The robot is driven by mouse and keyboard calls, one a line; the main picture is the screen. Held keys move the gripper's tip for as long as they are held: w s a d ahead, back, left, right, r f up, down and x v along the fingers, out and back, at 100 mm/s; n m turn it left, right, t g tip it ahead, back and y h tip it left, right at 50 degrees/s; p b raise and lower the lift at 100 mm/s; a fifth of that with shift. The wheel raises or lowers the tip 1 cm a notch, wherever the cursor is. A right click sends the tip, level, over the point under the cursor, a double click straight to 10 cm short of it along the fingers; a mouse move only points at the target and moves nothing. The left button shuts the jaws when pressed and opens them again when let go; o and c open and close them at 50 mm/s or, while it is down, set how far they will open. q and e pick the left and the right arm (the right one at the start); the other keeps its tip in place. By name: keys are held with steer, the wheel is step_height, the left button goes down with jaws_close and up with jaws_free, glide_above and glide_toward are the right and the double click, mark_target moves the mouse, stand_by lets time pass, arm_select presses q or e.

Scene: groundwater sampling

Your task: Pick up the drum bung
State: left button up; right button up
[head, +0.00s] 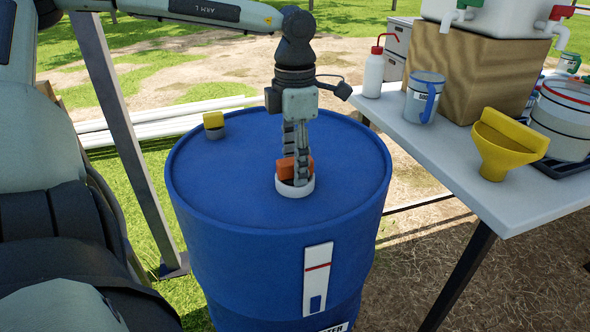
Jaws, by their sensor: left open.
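The blue drum (225,185) stands upright in the middle of the head view. An orange bung (287,168) sits in a white ring (295,188) on its lid. My left gripper (295,168) points straight down over the ring, its fingers reaching down at the orange bung. The gripper is open, and the fingers partly hide the bung. I cannot tell whether they touch it. My right gripper is not in view.
A yellow-topped cap (214,121) stands on the lid's far left. The white table (430,150) at right holds a wash bottle (374,75), a mug (422,100), a yellow funnel (497,150) and a wooden box (470,70). A grey post (115,110) stands left of the drum.

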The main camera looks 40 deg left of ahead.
arm_select(q)
steer(key=shift+c, duration=0.6)
steer(key=c, duration=1)
steer(key=shift+r, duration=0.15)
